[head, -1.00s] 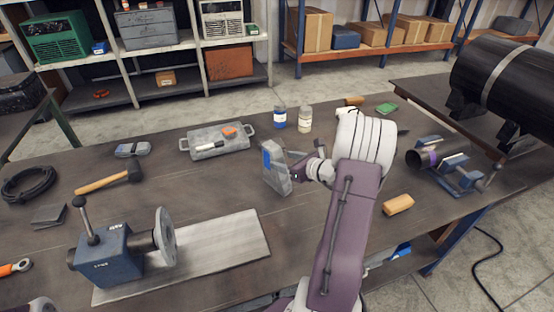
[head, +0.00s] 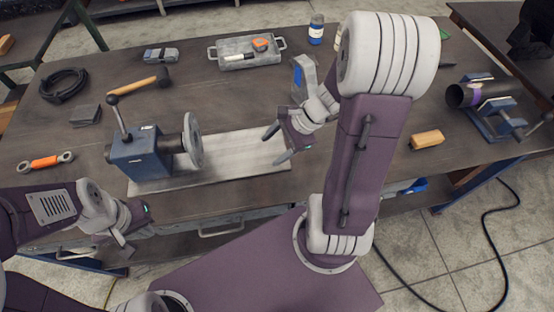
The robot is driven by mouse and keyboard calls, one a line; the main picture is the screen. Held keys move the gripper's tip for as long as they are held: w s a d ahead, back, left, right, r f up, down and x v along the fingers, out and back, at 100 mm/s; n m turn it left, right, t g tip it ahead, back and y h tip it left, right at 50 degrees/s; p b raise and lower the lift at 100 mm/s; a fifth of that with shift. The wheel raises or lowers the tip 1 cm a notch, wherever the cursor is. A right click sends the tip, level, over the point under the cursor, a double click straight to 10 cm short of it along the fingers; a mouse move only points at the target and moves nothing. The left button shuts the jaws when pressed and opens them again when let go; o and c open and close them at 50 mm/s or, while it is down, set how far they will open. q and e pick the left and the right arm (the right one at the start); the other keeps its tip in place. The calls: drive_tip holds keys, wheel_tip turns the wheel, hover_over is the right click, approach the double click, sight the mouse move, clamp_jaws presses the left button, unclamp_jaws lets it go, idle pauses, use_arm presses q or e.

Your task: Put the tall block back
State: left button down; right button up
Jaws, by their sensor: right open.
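The tall block (head: 304,74), grey with a blue patch, stands on the workbench beyond my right wrist. Its lower part is hidden by my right wrist. My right gripper (head: 275,147) is open and empty, with its fingers apart over the right end of the pale plate, nearer to me than the block and clear of it. My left gripper (head: 122,238) is low at the front left, before the bench edge. It is well away from the block, and its fingers are too unclear to tell whether they are open.
A blue fixture (head: 142,153) with a round flange (head: 193,140) stands on the pale plate (head: 245,150). A grey tray (head: 233,62), a hammer (head: 140,85) and a blue-capped bottle (head: 316,30) lie or stand farther back. A tan block (head: 427,140) and a pipe stand (head: 490,120) are at right.

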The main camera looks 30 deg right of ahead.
drive_tip(key=s+a+n+g+h, duration=0.1)
drive_tip(key=n, duration=0.3)
drive_tip(key=s+a+f+n+g+h, duration=0.1)
drive_tip(key=s+n, duration=0.1)
drive_tip(key=n, duration=0.2)
drive_tip(key=s+a+n+g+h, duration=0.1)
drive_tip(key=s+n+h, duration=0.1)
drive_tip(key=n, duration=0.1)
drive_tip(key=shift+s+a+f+n, duration=0.15)
drive_tip(key=shift+s+f+n, duration=0.1)
drive_tip(key=shift+f+n, duration=0.15)
drive_tip(key=n, duration=0.1)
drive_tip(key=n+h, duration=0.1)
drive_tip(key=n, duration=0.1)
drive_tip(key=shift+s+r+n+t, duration=0.15)
drive_tip(key=shift+n+t, duration=0.15)
drive_tip(key=shift+n, duration=0.9)
drive_tip(key=shift+w+n+h, duration=0.2)
drive_tip(key=shift+n+h, duration=0.1)
